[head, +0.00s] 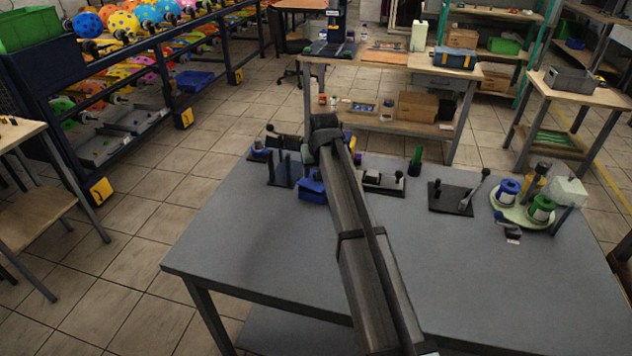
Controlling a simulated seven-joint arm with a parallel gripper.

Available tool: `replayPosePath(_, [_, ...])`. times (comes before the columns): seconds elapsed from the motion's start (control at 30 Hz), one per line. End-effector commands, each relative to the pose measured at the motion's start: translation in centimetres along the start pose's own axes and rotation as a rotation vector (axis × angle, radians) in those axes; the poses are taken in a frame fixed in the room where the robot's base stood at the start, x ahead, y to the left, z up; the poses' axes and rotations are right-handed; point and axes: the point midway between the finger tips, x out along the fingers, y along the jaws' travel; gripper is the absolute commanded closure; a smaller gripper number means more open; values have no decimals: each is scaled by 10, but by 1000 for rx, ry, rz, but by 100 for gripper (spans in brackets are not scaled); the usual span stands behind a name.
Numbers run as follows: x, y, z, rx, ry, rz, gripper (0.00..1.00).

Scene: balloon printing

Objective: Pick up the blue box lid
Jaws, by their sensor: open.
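A small blue box-like thing (311,190) lies on the grey table (235,245), just left of my arm and partly hidden by it. I cannot tell its lid apart from its body at this size. My gripper (313,158) is at the far end of my arm, over the back part of the table, just beyond the blue thing. It is open, its fingers are mostly hidden by my wrist, and I see nothing held in it.
Dark stands (283,170) are left of the blue thing. A black-based fixture (385,184), a green bottle (415,161) and another black plate (450,197) are to the right. A pale round tray (518,214) holds blue and green spools. The table's front left is clear.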

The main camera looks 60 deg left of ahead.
Motion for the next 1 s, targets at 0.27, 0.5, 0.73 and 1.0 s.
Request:
replayPosePath(0.27, [10,0,0,0,1,0,46])
replayPosePath(0.5, [10,0,0,0,1,0,63])
replayPosePath(0.73, [10,0,0,0,1,0,85])
replayPosePath(1.0, [10,0,0,0,1,0,100])
